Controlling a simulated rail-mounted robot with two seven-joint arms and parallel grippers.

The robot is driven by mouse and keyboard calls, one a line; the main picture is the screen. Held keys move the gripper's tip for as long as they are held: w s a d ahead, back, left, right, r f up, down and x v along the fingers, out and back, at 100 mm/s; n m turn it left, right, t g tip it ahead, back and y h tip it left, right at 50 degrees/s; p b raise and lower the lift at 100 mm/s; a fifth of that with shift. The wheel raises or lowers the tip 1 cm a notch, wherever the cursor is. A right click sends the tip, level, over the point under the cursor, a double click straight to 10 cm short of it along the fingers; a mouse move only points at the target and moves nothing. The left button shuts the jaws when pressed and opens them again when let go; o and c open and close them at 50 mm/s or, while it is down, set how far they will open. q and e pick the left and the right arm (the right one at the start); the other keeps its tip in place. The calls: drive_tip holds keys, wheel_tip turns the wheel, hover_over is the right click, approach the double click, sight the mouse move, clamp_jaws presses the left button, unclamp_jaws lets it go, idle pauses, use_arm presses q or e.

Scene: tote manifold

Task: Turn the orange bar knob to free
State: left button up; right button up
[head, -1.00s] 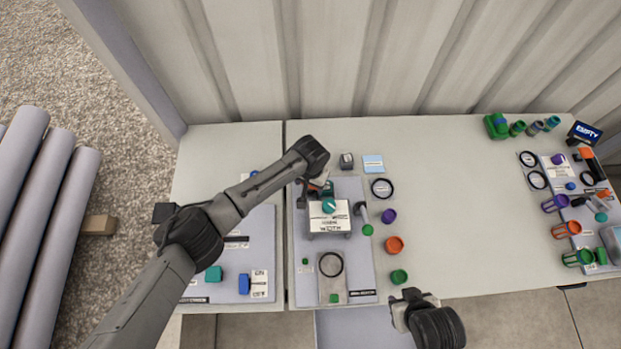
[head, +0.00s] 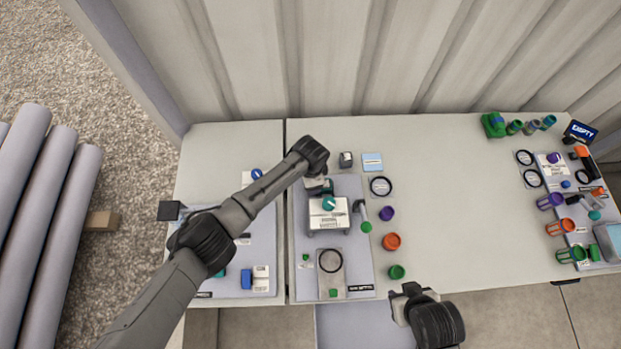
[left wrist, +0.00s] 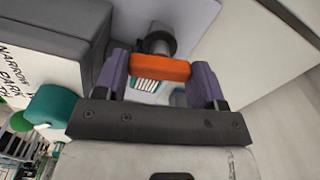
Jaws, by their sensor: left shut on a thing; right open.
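The orange bar knob (left wrist: 160,68) sits crosswise between the two fingers of my left gripper (left wrist: 160,78) in the left wrist view. The gripper is shut on it, one finger at each end. A grey round shaft or boss shows behind the bar. In the head view my left gripper (head: 318,187) is at the back of a white labelled box, and the arm and gripper hide the orange knob there. My right gripper (head: 408,296) is open and empty near the table's front edge.
A teal knob (head: 328,203) stands on the white box (head: 329,222), close to my left gripper; it also shows in the left wrist view (left wrist: 55,105). Purple (head: 387,213), orange (head: 391,241) and green (head: 396,272) round parts stand to the right. The table's middle right is clear.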

use_arm(q)
drive_tip(key=shift+d+r+m, duration=0.1)
drive_tip(key=shift+m, duration=1)
drive_tip(key=o, duration=0.9)
wheel_tip(320, 180, up, 14)
drive_tip(key=shift+f+p, duration=0.15)
drive_tip(key=shift+p, duration=0.65)
